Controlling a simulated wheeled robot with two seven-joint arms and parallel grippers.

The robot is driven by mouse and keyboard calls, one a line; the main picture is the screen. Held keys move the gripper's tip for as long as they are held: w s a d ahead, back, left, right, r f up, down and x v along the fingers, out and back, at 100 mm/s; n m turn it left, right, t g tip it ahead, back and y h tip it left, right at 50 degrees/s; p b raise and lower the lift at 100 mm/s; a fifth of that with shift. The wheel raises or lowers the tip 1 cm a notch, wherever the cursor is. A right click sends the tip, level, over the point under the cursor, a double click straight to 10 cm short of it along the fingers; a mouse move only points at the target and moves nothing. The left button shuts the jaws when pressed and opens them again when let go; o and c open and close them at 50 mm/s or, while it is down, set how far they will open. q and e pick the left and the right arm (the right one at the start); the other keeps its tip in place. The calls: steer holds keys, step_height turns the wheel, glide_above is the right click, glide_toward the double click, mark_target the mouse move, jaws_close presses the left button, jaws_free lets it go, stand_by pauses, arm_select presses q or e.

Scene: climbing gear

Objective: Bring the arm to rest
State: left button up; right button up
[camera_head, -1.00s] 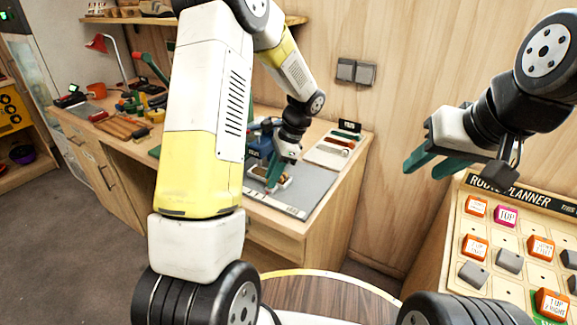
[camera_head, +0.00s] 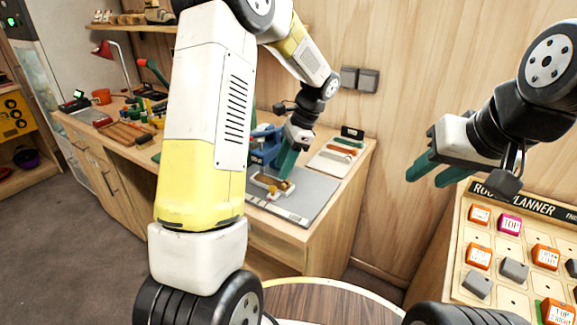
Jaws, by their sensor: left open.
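My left gripper (camera_head: 286,168), with dark green fingers, is over the workbench, just above and behind a small light tray (camera_head: 262,182) with small brown and orange items in it. Its fingers are seen partly edge-on, and the gap between them is hard to see. No held object shows. My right gripper (camera_head: 424,178) hangs in the air at the right, before the wooden wall, with its two green fingers apart and nothing between them. My large white and yellow arm link hides part of the bench.
The tray lies on a grey mat (camera_head: 315,192) on the workbench (camera_head: 352,172), beside a blue vise-like tool (camera_head: 264,147). A route planner board (camera_head: 520,208) with orange, pink and grey blocks stands below my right gripper. A round dark wooden top (camera_head: 320,300) is in front.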

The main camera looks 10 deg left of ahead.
arm_select(q)
steer(key=shift+w+d+r, duration=0.1)
steer(key=shift+d+r, duration=0.15)
steer(key=shift+r, duration=0.4)
steer(key=shift+r, duration=0.1)
steer(key=s+r+n+t+h, duration=0.3)
steer(key=s+r+n, duration=0.3)
steer(key=s, duration=0.5)
steer(key=s+d+r+n+t+h, duration=0.1)
steer(key=s+r+n+t+h, duration=0.2)
steer(key=s+r+n+t, duration=0.2)
steer(key=s+r+n, duration=0.1)
steer(key=s+r, duration=0.2)
steer(key=s, duration=0.2)
steer(key=shift+s+r, duration=0.35)
steer(key=shift+r, duration=0.05)
